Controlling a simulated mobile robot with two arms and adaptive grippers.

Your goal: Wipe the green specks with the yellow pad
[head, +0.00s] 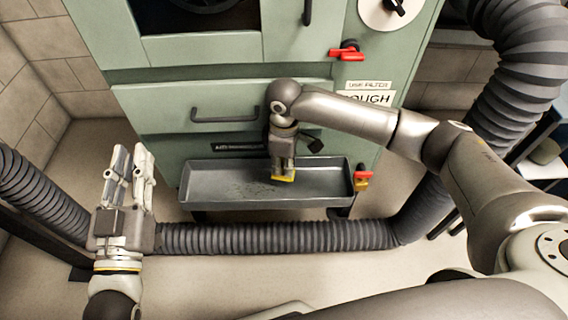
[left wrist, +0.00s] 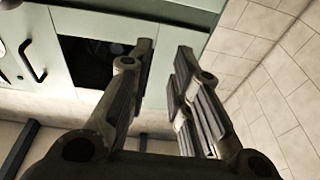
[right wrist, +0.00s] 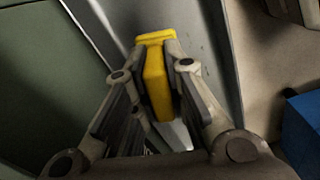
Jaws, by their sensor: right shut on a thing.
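The yellow pad (right wrist: 156,80) is between the fingers of my right gripper (right wrist: 148,70), which is shut on it. In the head view the right gripper (head: 283,168) points down into the grey tray (head: 215,196), and the pad's yellow edge (head: 283,178) shows at the tray floor. I cannot tell whether it touches the floor. Dark specks (head: 262,188) show on the tray floor left of the pad; I cannot make out green ones. My left gripper (head: 133,155) is open and empty, away to the left of the tray, and its spread fingers also show in the left wrist view (left wrist: 163,60).
The tray sits at the foot of a green cabinet (head: 135,105) with a drawer handle (head: 225,118). A red-and-yellow valve (head: 361,180) is at the tray's right end. A ribbed grey duct (head: 290,237) runs along the floor in front. A blue box (right wrist: 303,130) shows in the right wrist view.

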